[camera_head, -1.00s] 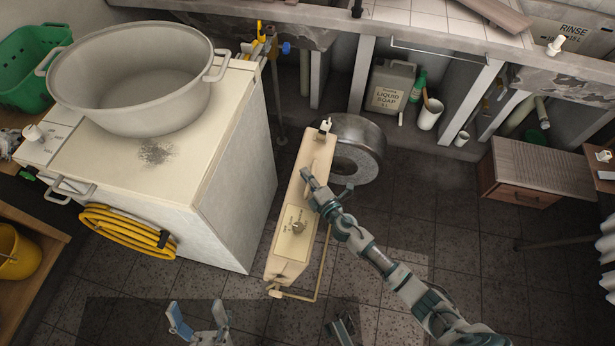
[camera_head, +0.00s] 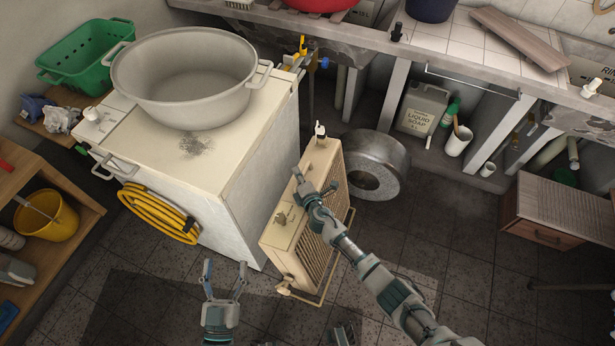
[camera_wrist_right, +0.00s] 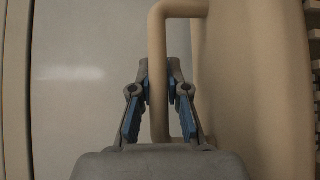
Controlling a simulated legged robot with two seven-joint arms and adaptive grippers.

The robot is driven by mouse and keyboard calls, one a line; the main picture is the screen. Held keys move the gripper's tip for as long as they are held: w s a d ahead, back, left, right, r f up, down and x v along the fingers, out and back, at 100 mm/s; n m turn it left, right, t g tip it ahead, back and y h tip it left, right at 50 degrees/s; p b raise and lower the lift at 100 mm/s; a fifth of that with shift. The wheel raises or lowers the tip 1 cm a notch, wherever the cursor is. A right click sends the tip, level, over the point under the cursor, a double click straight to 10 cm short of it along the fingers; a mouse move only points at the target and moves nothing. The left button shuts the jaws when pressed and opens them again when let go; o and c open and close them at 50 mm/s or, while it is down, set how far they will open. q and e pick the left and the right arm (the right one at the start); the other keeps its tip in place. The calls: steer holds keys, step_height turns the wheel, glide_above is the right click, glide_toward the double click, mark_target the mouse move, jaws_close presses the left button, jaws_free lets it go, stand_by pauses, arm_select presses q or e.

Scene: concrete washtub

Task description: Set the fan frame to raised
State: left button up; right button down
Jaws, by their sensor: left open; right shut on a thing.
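The beige box fan (camera_head: 285,226) stands on the floor right of the white washer, its slatted grille facing right. Its bent beige tube frame shows along the bottom edge (camera_head: 304,297). My right gripper (camera_head: 299,180) reaches over the fan's top. In the right wrist view, its blue-padded fingers (camera_wrist_right: 159,92) are shut around an upright part of the tube frame (camera_wrist_right: 158,45), beside the beige fan body (camera_wrist_right: 240,90). In the head view that grip is hidden. My left gripper (camera_head: 226,277) is open and empty, left of the fan in the picture and apart from it.
The white washer (camera_head: 255,160) carries a large grey tub (camera_head: 185,65) and a yellow hose coil (camera_head: 160,215). A round metal drum (camera_head: 380,165) stands close behind the fan. A wooden cabinet (camera_head: 545,220) is at right. Dark tiled floor is clear beyond my right arm.

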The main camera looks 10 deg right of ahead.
mark_target(292, 179)
steer(key=shift+w+a+f+b, duration=0.3)
steer(key=shift+w+a+f, duration=0.05)
steer(key=shift+a, duration=0.15)
steer(key=shift+w+a+f+b, duration=0.3)
steer(key=shift+a+f, duration=0.05)
steer(key=shift+a, duration=0.1)
steer(key=shift+w+a, duration=0.1)
steer(key=shift+w, duration=0.05)
arm_select(q)
steer(key=r+t, duration=0.1)
steer(key=s+r+t, duration=0.1)
steer(key=r+t, duration=0.1)
steer(key=shift+s+a+r+t, duration=0.15)
steer(key=shift+s+r+t, duration=0.15)
steer(key=shift+s, duration=0.1)
steer(key=shift+w+a, duration=0.1)
arm_select(e)
steer(key=c, duration=1.1)
jaws_free()
steer(key=shift+f, duration=0.15)
steer(key=shift+c, duration=0.2)
arm_select(q)
steer(key=shift+w, duration=0.15)
steer(key=shift+f, duration=0.1)
arm_select(e)
steer(key=shift+a+r, duration=0.1)
steer(key=shift+r, duration=0.1)
